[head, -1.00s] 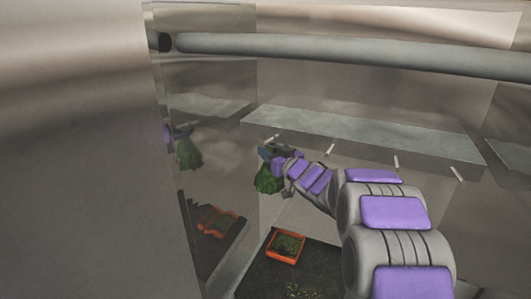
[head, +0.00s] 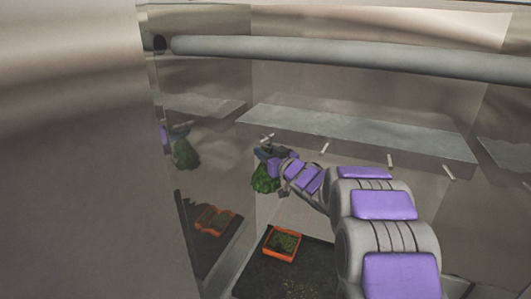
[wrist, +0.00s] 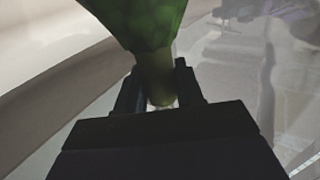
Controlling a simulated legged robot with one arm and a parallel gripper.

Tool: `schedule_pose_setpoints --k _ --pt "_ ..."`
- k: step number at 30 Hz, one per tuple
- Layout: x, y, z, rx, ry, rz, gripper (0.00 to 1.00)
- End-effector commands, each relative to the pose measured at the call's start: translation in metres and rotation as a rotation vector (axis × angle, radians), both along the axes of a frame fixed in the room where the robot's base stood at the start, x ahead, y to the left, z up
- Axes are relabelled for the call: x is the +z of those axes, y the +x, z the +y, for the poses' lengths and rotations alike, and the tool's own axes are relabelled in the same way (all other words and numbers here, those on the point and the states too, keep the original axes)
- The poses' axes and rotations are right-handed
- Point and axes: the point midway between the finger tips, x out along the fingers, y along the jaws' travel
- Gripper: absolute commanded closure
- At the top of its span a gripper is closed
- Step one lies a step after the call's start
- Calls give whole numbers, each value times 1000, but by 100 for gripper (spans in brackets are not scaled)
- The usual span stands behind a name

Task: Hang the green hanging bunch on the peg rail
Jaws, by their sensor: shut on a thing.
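The green hanging bunch (head: 265,178) hangs below my gripper (head: 270,153), left of the middle in the head view. In the wrist view, my gripper (wrist: 158,88) is shut on the narrow stem of the bunch (wrist: 142,22), with the leafy part beyond the fingers. The peg rail shows as several short pale pegs (head: 324,147) in a row below a grey shelf. The bunch and gripper are close to the leftmost peg (head: 268,138). I cannot tell whether the bunch touches that peg.
The grey shelf (head: 350,130) runs above the pegs. An orange tray (head: 282,244) with green matter stands on a dark mat (head: 252,277) below. A shiny wall (head: 200,175) close on the left reflects the bunch and tray. A thick grey bar (head: 350,50) crosses the top.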

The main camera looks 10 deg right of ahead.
Motion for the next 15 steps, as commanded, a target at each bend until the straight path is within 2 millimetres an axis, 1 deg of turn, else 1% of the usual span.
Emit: schedule_pose_setpoints --k 1,9,10,15 --pt "1 0 0 0 0 -1 62" --pt "0 0 1 0 0 0 36" --pt "0 0 1 0 0 0 34" --pt "0 0 0 0 0 0 34"
